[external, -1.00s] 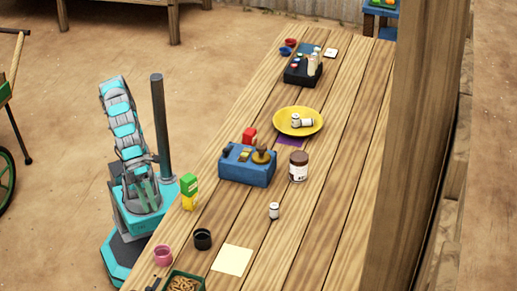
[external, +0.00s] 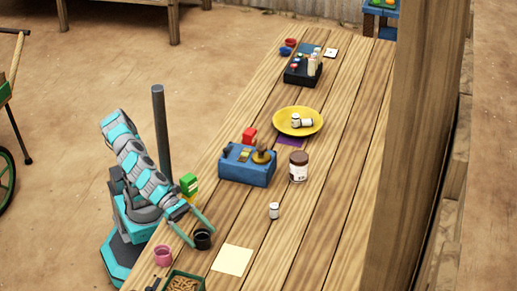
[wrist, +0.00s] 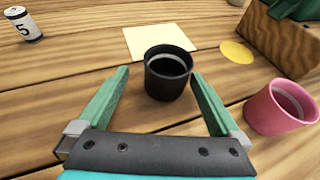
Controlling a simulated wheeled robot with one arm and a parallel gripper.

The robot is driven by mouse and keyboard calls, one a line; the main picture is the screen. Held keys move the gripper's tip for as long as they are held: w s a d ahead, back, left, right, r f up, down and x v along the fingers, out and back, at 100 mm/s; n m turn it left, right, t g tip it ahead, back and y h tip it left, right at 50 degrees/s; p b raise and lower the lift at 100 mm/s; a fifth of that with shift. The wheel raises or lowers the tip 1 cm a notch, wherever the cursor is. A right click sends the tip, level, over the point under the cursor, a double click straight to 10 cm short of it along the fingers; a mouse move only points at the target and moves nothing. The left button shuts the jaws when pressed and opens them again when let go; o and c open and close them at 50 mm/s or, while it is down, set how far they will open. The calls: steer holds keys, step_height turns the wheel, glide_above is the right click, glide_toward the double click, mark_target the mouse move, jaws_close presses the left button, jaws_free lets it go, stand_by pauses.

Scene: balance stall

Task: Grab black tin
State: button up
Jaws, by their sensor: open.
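The black tin (external: 203,239) stands upright on the wooden table near its front left edge. It also shows in the wrist view (wrist: 167,78), open at the top, with a dark inside. My gripper (external: 203,226) is open, its two green fingers reaching toward the tin. In the wrist view the fingers (wrist: 160,78) lie to the left and right of the tin, with gaps on both sides. The tin stands near the fingertips and is not held.
A pink cup (wrist: 280,107) stands close to the right finger. A cream paper square (wrist: 158,41) lies behind the tin. A white numbered canister (wrist: 23,24) stands at far left.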

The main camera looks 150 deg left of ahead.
mark_target(208, 242)
steer(key=shift+w, duration=0.45)
steer(key=shift+w+a+f, duration=0.1)
steer(key=shift+w+a, duration=0.1)
steer(key=shift+w, duration=0.55)
steer(key=shift+w+a+f, duration=0.15)
steer(key=shift+w+a, duration=0.1)
steer(key=shift+w, duration=0.45)
steer(key=shift+w+a+f, duration=0.1)
steer(key=shift+w+a, duration=0.1)
steer(key=shift+w, duration=0.55)
steer(key=shift+c, duration=0.4)
steer(key=c, duration=1.3)
